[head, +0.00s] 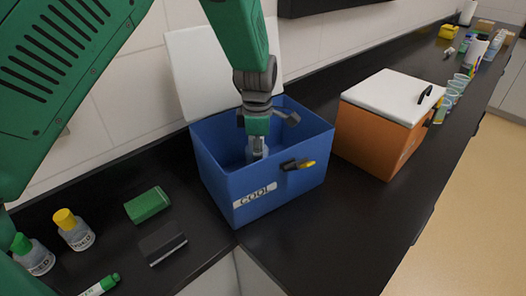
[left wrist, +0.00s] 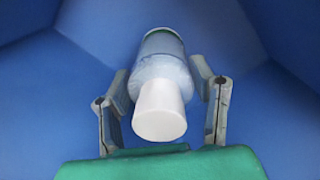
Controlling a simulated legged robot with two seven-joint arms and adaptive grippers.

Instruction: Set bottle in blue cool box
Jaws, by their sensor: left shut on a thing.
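The blue cool box (head: 225,165), marked "COOL", stands on the black bench with its white lid raised at the back. My left gripper (head: 258,140) reaches down into the box from above. It is shut on a bottle (head: 257,151), of which only a small part shows inside the box. In the left wrist view the bottle (left wrist: 162,80) is clear with a white cap pointing toward the camera, between the two fingers (left wrist: 163,100). Blue walls surround it. I cannot tell whether its base touches the box floor. My right gripper is not in view.
An orange box (head: 365,140) with a closed white lid stands to the right. Bare bench lies in front of the boxes.

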